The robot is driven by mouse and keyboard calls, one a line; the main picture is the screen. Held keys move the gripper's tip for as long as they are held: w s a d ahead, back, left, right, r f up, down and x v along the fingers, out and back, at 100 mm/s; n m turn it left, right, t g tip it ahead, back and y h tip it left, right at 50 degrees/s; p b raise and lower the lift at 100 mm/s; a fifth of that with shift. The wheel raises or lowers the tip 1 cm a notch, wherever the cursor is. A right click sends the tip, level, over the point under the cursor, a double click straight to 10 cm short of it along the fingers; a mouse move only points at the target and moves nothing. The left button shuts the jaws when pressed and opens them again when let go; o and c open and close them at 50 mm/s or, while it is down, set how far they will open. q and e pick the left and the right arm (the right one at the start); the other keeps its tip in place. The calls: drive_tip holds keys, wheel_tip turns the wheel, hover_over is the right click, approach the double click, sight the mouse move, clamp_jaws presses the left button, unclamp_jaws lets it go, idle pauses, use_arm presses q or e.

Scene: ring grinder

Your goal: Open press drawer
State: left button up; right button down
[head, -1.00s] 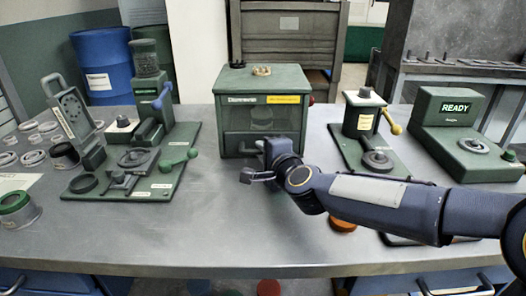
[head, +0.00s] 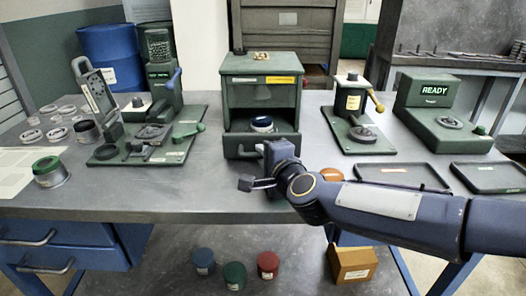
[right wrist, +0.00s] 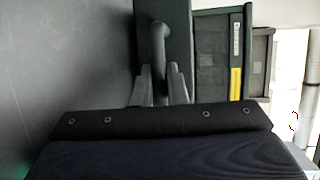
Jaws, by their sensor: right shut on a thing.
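The green press (head: 262,93) stands at the back middle of the bench. Its drawer (head: 235,148) is slid out toward me below the front panel, and a dark round container with a white top (head: 262,124) sits inside. My right gripper (head: 264,152) is at the drawer's front. In the right wrist view its two fingers (right wrist: 161,88) are closed around the grey drawer handle (right wrist: 160,40). The gripper partly hides the drawer's front in the head view. My left gripper is in neither current view.
A green fixture board with a lever (head: 188,133) stands at left.

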use_arm(q)
drive_tip(key=shift+s, duration=0.3)
use_arm(e)
drive_tip(key=shift+s, duration=0.65)
drive_tip(key=c, duration=1.7)
unclamp_jaws()
drive_tip(key=shift+c, duration=0.2)
drive_tip(key=p+v, duration=0.1)
drive_tip(key=v, duration=0.6)
drive_tip(key=shift+s+d+r, duration=0.1)
drive_tip(key=shift+s+d, duration=0.05)
drive_tip(key=shift+s, duration=0.2)
use_arm(q)
drive_tip(key=shift+r, duration=0.45)
